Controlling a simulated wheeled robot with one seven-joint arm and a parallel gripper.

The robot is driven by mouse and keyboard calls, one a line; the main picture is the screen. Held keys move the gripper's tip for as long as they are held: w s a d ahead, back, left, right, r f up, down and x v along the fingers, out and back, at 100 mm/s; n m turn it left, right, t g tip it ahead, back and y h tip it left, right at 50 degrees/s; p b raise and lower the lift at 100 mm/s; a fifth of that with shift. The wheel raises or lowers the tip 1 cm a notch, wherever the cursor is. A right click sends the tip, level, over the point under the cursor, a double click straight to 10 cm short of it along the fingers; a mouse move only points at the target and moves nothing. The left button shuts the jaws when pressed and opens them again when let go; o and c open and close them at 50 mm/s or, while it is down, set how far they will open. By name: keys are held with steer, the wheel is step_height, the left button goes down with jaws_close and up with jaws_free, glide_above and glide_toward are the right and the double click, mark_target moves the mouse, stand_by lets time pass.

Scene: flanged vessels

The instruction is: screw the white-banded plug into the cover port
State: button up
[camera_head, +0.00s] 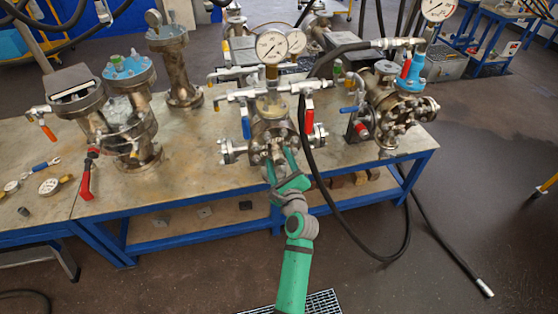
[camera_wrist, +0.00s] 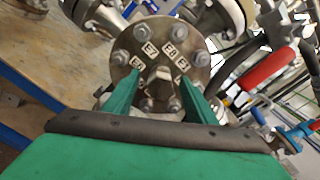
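The round metal cover (camera_wrist: 196,58), ringed with bolts, fills the upper middle of the wrist view. It is on the front of the central vessel (camera_head: 270,127) in the head view. A hex-headed metal fitting (camera_wrist: 158,76) stands at the cover's middle. It may be the plug, but I see no clear white band, and its seating is hidden. My gripper (camera_wrist: 159,76) points at the cover, its two green fingers apart on either side of the fitting, with gaps visible between. In the head view my gripper (camera_head: 281,164) is close before the vessel.
White tags (camera_wrist: 169,48) are on the cover. A red-handled valve (camera_wrist: 268,69) is close on the right. A black hose (camera_head: 308,150) hangs past the bench's front edge. Flanged vessels (camera_head: 390,105) stand at both sides on the bench (camera_head: 190,160).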

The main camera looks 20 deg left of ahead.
steer(key=v, duration=1)
steer(key=shift+s+d, duration=0.25)
steer(key=shift+d, duration=0.05)
steer(key=shift+a, duration=0.1)
steer(key=s+d+f+n+h, duration=0.35)
steer(key=s+d+f, duration=0.25)
steer(key=s, duration=0.3)
steer(key=s+d+f+n+h, duration=0.35)
steer(key=s+d+f, duration=0.25)
steer(key=s, duration=0.3)
steer(key=s+d+r+n+h, duration=0.1)
steer(key=s+d+r+n, duration=0.1)
steer(key=s+n, duration=0.5)
steer(key=s+d+r+n+h, duration=0.2)
steer(key=s+r+n, duration=0.2)
steer(key=s, duration=1.1)
steer(key=n, duration=0.3)
steer(key=shift+s+d+n, duration=0.3)
steer(key=shift+n, duration=0.1)
